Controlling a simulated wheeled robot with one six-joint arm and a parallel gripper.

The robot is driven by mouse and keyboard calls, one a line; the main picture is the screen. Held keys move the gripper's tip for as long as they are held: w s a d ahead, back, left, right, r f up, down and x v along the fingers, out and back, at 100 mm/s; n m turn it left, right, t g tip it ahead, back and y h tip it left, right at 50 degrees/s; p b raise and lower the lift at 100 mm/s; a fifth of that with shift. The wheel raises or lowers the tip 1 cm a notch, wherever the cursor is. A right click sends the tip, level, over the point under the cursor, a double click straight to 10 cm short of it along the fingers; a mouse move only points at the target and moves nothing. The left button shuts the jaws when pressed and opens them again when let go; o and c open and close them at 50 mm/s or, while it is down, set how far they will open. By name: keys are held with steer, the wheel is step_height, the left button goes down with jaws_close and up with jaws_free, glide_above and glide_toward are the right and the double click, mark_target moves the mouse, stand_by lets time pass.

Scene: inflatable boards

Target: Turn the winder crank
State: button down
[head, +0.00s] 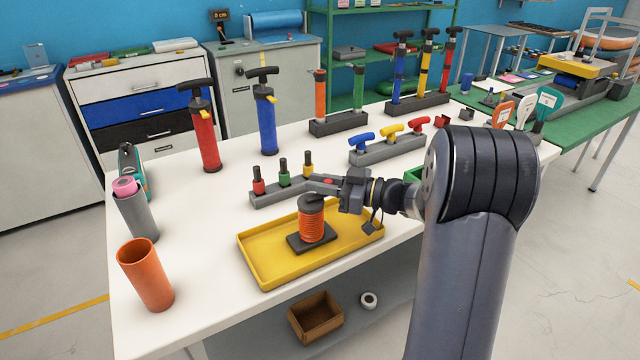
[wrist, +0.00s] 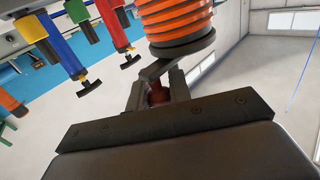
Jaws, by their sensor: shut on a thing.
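The winder (head: 312,222) is an upright spool wound with orange cord on a dark square base, standing in a yellow tray (head: 262,272) on the white table. In the wrist view the orange coils (wrist: 175,20) fill the top middle. The dark crank arm (wrist: 158,69) reaches from the spool to a reddish knob (wrist: 158,93). My gripper (head: 330,183) comes in from the right above the tray. In the wrist view my gripper (wrist: 158,90) is shut on the knob, with a finger at each side. The knob is partly hidden by the fingers.
Behind the tray is a grey rack (head: 265,198) with red, green and yellow plungers. A red pump (head: 205,135) and a blue pump (head: 267,125) stand farther back. An orange cup (head: 146,275) and a grey cup (head: 137,215) stand at the left.

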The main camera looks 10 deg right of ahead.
steer(key=shift+s+f+m+t+h+b, duration=0.1)
steer(key=shift+f+m+t+h+b, duration=0.45)
steer(key=shift+b, duration=1.65)
